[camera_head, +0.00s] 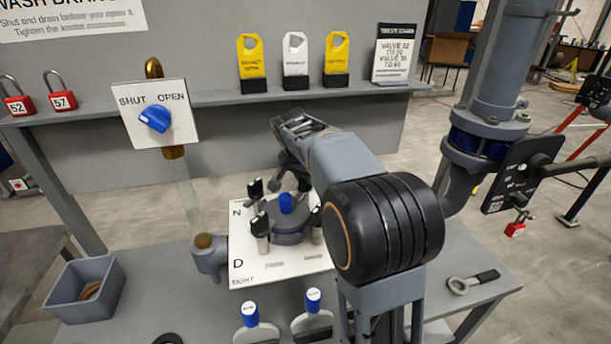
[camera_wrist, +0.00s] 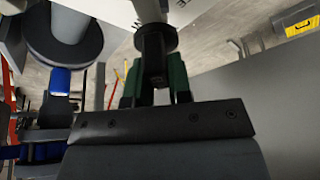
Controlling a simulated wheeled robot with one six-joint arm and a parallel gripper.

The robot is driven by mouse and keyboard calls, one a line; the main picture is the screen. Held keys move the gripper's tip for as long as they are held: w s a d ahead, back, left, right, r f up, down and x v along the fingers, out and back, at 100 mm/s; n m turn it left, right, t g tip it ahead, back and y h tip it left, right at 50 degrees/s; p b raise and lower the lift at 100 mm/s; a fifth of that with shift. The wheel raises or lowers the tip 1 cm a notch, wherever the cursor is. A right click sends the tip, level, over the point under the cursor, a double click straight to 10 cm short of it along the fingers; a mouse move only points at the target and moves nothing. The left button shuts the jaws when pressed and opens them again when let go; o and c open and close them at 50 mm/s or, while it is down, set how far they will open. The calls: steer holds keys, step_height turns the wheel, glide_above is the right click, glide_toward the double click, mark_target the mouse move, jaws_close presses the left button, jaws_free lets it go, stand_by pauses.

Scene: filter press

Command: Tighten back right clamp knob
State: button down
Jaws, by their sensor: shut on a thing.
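The grey round filter press (camera_head: 290,222) with a blue cap (camera_head: 286,202) stands on a white plate (camera_head: 262,268) in the head view. Black clamp knobs stand around it: front left (camera_head: 260,226), back left (camera_head: 255,187) and front right (camera_head: 316,215). The back right clamp knob is mostly hidden by my arm in the head view. In the wrist view a black knob (camera_wrist: 155,50) sits between the green-padded fingers of my gripper (camera_wrist: 154,88). My gripper is shut on this knob, beside the press's grey round body (camera_wrist: 65,35).
A shut/open valve panel (camera_head: 160,115) with a blue handle stands left. A grey bin (camera_head: 85,292) is at the front left, a wrench (camera_head: 472,282) at the right. Two blue-capped items (camera_head: 313,302) stand in front. A shelf (camera_head: 210,98) with tags runs behind.

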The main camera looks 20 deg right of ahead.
steer(key=shift+m, duration=0.5)
steer(key=c, duration=1)
jaws_free()
steer(key=shift+c, duration=0.2)
steer(key=shift+r, duration=0.1)
steer(key=v, duration=1.3)
steer(key=shift+a+r+p, duration=0.25)
steer(key=shift+r+p, duration=0.05)
steer(key=shift+p, duration=0.05)
steer(key=shift+d, duration=0.1)
